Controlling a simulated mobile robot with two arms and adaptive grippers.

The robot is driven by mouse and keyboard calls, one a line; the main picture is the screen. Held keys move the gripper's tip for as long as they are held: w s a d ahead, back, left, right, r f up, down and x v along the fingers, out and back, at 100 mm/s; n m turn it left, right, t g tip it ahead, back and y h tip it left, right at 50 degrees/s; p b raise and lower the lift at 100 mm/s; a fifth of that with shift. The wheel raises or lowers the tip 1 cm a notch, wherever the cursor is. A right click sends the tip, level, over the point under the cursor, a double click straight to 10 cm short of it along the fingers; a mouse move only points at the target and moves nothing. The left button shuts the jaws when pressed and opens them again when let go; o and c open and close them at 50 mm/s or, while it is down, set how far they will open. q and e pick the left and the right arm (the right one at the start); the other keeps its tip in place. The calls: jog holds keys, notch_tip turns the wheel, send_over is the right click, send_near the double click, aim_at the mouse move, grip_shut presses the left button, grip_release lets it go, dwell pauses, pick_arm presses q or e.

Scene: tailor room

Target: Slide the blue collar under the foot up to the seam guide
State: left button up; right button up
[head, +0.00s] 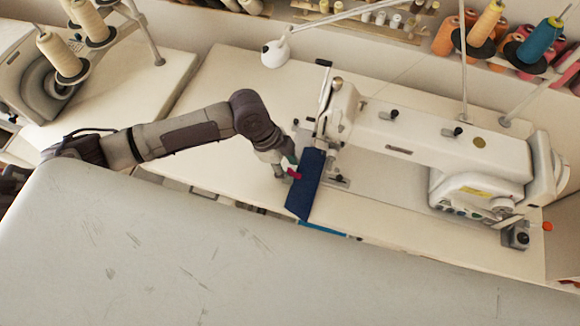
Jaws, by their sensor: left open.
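The blue collar (308,184) is a dark blue strip on the white sewing table. Its far end lies at the needle end of the white sewing machine (430,140), and its near end reaches the table's front edge. My left gripper (289,170) is open at the collar's left side, and I cannot tell whether it touches the cloth. A small red part shows beside the gripper. The foot and the seam guide are too small and partly hidden to make out. My right gripper is not in view.
A grey padded surface (230,260) fills the foreground. Another machine with cream thread cones (60,54) stands at the left. A white lamp (276,52) hangs behind the sewing machine. Thread spools (540,40) line the back right. The sewing table is bare left of my arm's end.

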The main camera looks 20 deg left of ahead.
pick_arm(q)
jog(key=v, duration=1.1)
